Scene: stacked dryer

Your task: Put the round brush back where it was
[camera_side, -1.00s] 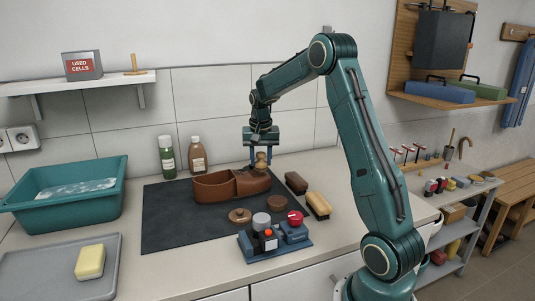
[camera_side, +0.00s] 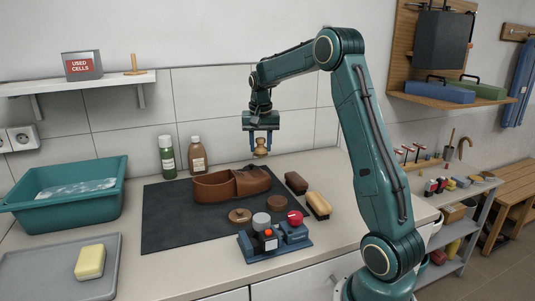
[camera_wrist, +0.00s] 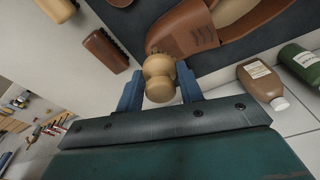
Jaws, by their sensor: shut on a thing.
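My gripper (camera_side: 262,143) is shut on the round brush (camera_side: 261,150), gripping its turned pale wooden handle. The handle also shows between the blue fingers in the wrist view (camera_wrist: 159,78); the brush's lower end is mostly hidden there. In the side view the brush hangs upright above the brown leather shoe (camera_side: 230,185), with a gap beneath it. The shoe lies on the dark mat (camera_side: 165,225).
Two oblong brushes (camera_side: 296,183) (camera_side: 318,205) lie right of the shoe. Green (camera_side: 167,158) and brown (camera_side: 198,156) bottles stand behind.

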